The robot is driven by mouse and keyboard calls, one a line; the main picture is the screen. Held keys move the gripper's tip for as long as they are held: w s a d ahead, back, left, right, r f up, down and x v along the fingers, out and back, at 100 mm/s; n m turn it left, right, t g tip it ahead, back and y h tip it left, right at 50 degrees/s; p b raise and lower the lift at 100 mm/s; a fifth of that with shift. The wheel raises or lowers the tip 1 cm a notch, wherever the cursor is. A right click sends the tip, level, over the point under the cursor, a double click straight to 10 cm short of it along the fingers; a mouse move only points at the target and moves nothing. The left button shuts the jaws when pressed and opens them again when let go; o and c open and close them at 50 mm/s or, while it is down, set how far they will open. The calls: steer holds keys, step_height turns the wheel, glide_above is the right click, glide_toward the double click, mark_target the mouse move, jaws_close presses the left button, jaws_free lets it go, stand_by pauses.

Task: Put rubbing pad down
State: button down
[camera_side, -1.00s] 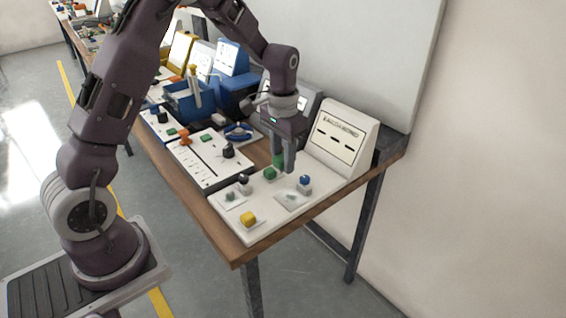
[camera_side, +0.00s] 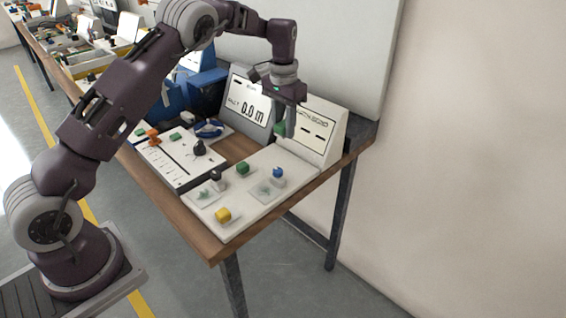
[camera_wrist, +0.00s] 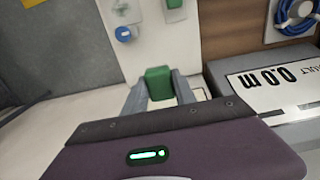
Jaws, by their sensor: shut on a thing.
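My gripper (camera_side: 285,132) points down in front of the white sign panel at the back of the white board (camera_side: 248,205). It is shut on a green block, which looks like the rubbing pad (camera_wrist: 159,82); in the side view the green pad (camera_side: 280,128) is partly hidden by the fingers. In the wrist view the pad sits between both fingertips. It appears raised above the board. A second green block (camera_side: 243,168) stands on the board.
A grey display reading 0.0 m (camera_side: 248,105) stands left of my gripper. A panel with sliders (camera_side: 175,160) lies to the left.

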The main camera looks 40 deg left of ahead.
mark_target(282, 163)
step_height(282, 163, down, 9)
steer(key=shift+f, duration=0.2)
steer(key=shift+f, duration=0.3)
steer(key=c, duration=1)
jaws_free()
steer(key=shift+f, duration=0.1)
steer(key=shift+s+a+f, duration=0.1)
steer(key=shift+a, duration=0.05)
